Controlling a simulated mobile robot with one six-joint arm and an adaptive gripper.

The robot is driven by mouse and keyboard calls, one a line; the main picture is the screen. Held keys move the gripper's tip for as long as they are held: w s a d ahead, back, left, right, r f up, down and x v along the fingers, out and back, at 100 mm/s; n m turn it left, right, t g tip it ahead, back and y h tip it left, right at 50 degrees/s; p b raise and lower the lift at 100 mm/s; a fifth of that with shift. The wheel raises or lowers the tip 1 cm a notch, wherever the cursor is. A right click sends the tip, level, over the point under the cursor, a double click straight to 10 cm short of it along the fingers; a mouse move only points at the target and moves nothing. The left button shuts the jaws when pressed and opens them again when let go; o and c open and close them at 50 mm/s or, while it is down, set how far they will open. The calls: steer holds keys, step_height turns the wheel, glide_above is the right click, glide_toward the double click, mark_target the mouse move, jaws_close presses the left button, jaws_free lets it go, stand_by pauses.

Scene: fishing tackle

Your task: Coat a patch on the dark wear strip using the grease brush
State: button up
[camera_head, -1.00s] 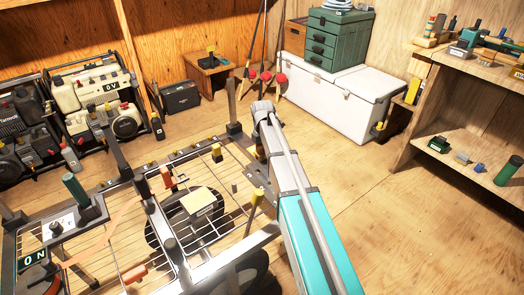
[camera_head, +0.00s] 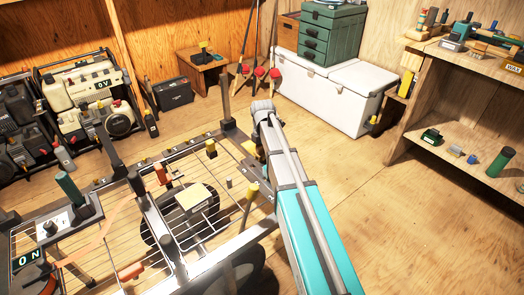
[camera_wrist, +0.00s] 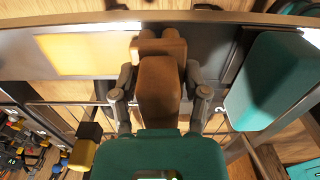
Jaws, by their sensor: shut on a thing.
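In the wrist view, my gripper (camera_wrist: 160,99) has its two grey fingers shut on a brown block-like piece, which looks like the grease brush (camera_wrist: 160,85). The far end of the brush lies over a dark grey band, which may be the wear strip (camera_wrist: 213,62). I cannot tell whether it touches. A yellowish rectangle (camera_wrist: 78,55) lies on the band left of the brush. In the head view my arm reaches to the far end of the wire rack (camera_head: 190,248); the fingers and brush are hidden there.
In the wrist view, a teal block (camera_wrist: 268,80) stands close on the right and a yellow-topped dark knob (camera_wrist: 85,145) at lower left. In the head view, a white cooler (camera_head: 335,92) and a wooden shelf (camera_head: 440,110) stand beyond. The floor (camera_head: 410,225) at right is clear.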

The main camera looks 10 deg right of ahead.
steer(key=shift+r+p, duration=3)
steer(key=shift+p, duration=0.05)
steer(key=shift+r, duration=0.1)
steer(key=shift+r+p, duration=1.4)
steer(key=shift+p, duration=0.1)
steer(key=shift+s, duration=0.15)
